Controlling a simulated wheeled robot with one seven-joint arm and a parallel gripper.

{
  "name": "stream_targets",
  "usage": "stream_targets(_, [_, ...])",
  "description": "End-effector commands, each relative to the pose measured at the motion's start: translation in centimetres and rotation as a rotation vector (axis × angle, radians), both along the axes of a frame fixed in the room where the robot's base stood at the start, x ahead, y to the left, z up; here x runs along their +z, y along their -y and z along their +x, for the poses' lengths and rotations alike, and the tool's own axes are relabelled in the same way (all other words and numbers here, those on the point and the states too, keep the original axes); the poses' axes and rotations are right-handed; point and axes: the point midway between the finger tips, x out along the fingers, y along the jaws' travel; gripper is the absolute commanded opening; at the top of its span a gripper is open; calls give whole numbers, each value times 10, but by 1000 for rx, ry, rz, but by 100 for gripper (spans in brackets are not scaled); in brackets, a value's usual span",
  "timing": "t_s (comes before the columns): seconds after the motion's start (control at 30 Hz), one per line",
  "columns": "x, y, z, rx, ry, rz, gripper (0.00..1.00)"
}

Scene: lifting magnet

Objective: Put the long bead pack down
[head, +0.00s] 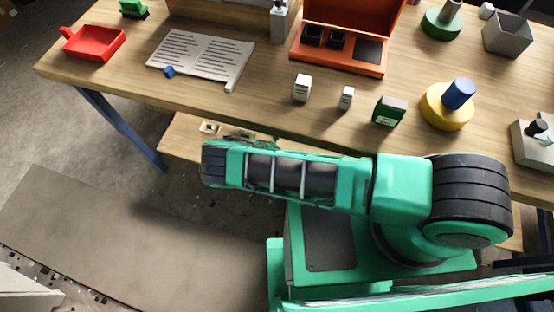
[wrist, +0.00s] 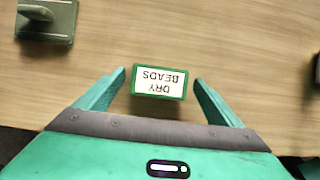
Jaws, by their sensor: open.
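A green-edged pack with a white label reading "DRY BEADS" (wrist: 159,82) rests on a wooden surface in the wrist view, its print upside down. My gripper (wrist: 160,85) is open around it, one teal finger on each side, with a visible gap between each finger and the pack. In the head view my arm lies across the picture in front of the table, and I cannot make out my gripper there. A dark green box with a white label (head: 389,110) stands near the table's front edge; I cannot tell if it is the same pack.
In the wrist view a green block with a grey handle (wrist: 47,18) is at upper left.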

Motion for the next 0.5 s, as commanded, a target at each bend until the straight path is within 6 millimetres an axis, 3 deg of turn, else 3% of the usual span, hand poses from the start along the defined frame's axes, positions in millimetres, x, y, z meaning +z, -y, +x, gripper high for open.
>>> stream_targets(0.27, [15, -3, -4, 0, 1, 2, 88])
stream_targets(0.5, [55, -9, -20, -1, 1, 2, 88])
